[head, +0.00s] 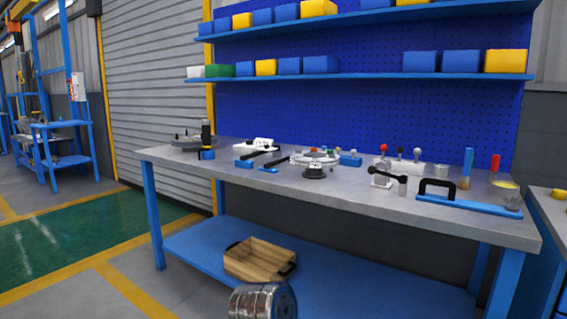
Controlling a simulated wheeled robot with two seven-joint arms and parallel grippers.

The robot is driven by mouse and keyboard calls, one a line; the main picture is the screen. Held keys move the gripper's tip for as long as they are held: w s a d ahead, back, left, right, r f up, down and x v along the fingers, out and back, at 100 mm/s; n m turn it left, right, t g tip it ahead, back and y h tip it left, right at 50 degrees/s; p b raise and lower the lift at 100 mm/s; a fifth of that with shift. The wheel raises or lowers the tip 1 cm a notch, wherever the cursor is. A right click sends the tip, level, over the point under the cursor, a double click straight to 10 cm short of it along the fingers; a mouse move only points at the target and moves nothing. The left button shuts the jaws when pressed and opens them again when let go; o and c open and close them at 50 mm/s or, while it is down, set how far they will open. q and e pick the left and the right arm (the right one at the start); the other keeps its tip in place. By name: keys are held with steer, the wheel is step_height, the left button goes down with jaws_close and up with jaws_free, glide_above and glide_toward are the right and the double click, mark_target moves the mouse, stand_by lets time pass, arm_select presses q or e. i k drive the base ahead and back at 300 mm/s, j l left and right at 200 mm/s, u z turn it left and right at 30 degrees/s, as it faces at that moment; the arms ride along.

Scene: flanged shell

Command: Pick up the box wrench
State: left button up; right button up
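I cannot single out the box wrench with certainty among the small tools on the grey workbench (225,162). A black bar-shaped tool (388,174) sits on a small light block farther right. A round silver flanged part (315,158) stands near the bench's middle on a dark base. Neither of my grippers shows clearly in the head view.
A blue tray with a black handle (437,188) lies at the bench's right front. Blue shelves (350,76) with bins hang behind. A wooden crate (258,261) sits on the lower shelf. A shiny cylinder (263,301) cuts the bottom edge; I cannot tell what it is.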

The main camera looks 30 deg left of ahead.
mark_target(271, 164)
steer(key=u, duration=1.7)
steer(key=i+j+z, duration=0.2)
steer(key=i+j, duration=1.25)
steer(key=i+j+z, duration=0.2)
steer(key=k+l, duration=0.05)
steer(key=l, duration=0.05)
